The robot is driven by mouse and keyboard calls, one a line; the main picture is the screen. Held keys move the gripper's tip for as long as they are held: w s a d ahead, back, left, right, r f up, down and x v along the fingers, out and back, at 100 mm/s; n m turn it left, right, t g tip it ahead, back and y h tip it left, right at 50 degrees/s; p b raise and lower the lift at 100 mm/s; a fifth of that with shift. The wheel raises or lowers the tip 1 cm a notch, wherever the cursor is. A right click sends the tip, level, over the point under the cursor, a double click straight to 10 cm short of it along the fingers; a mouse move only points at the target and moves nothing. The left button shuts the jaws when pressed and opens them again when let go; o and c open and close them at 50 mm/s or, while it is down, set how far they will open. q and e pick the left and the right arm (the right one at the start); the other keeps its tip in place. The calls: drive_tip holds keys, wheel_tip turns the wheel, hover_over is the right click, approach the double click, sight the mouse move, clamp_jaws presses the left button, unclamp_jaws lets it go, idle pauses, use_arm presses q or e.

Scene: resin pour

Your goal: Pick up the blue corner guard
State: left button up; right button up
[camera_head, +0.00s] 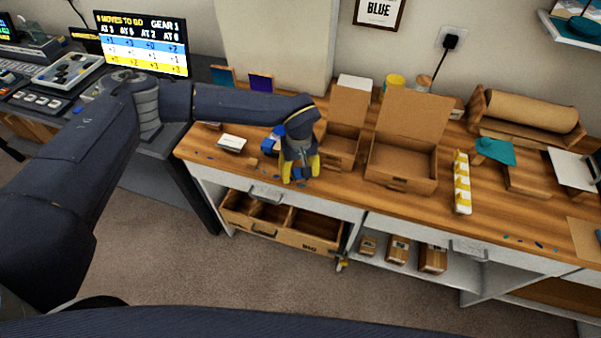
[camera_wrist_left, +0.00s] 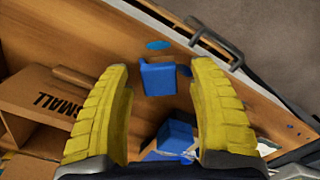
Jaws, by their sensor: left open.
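A small angular blue piece, apparently the blue corner guard (camera_wrist_left: 158,78), lies on the wooden worktop between my open yellow fingertips in the left wrist view. In the head view, blue (camera_head: 299,173) shows between the fingers. My left gripper (camera_head: 301,178) is open and points down over the worktop near its front edge; the fingertips also show in the left wrist view (camera_wrist_left: 160,85), one on each side of the piece. I cannot tell whether they touch it. Another blue block (camera_wrist_left: 175,135) sits nearer the wrist, left of the gripper in the head view (camera_head: 269,143). My right gripper is out of view.
Open cardboard boxes (camera_head: 402,163) stand right of the gripper; one marked SMALL (camera_wrist_left: 38,105) is close to a finger. A white strip with yellow pieces (camera_head: 462,184) and a paper roll (camera_head: 530,112) are further right. A drawer handle (camera_head: 265,193) sticks out below the front edge.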

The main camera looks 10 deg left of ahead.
use_arm(q)
drive_tip(key=c, duration=0.9)
